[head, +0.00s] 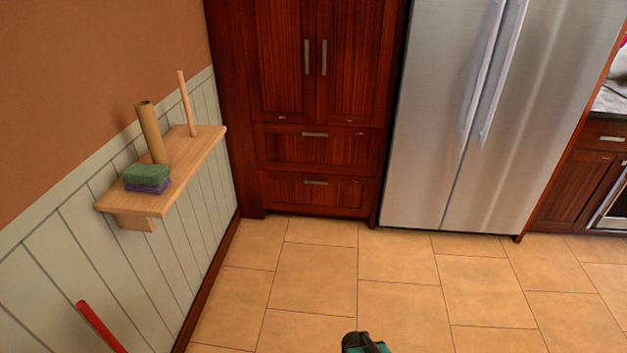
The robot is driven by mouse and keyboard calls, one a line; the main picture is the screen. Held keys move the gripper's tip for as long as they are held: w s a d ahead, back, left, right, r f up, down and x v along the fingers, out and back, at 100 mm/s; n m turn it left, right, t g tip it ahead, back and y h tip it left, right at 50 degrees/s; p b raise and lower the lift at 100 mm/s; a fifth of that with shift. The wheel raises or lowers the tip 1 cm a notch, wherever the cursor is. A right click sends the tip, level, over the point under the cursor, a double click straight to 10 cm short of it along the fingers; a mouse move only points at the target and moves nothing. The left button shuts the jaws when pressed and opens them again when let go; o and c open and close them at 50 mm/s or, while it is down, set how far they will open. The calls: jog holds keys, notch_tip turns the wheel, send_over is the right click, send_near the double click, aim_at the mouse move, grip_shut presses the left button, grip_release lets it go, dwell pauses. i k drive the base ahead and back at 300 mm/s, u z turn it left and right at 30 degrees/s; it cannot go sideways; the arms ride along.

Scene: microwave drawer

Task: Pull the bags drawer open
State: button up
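A tall dark red-brown wooden cabinet stands against the far wall. Below its two doors are two closed drawers, an upper drawer (284,148) and a lower drawer (282,191), each with a short horizontal metal handle. I cannot tell which one is the bags drawer, as no readable label shows. At the bottom edge, a small black and teal part of my arm (362,343) shows, well short of the cabinet. My gripper's fingers are not visible.
A steel fridge (425,130) stands right of the cabinet. On the left wall, a wooden shelf (205,150) juts out, holding sponges (147,174), a cardboard tube (151,130) and a thin stick (186,105). A red pole (98,325) is at lower left. The tiled floor (310,285) is clear.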

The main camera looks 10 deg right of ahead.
aim_at(334, 194)
jog(key=u, duration=0.35)
jog(key=i, duration=0.85)
jog(key=u, duration=0.7)
jog(key=i, duration=1)
jog(key=u, duration=0.3)
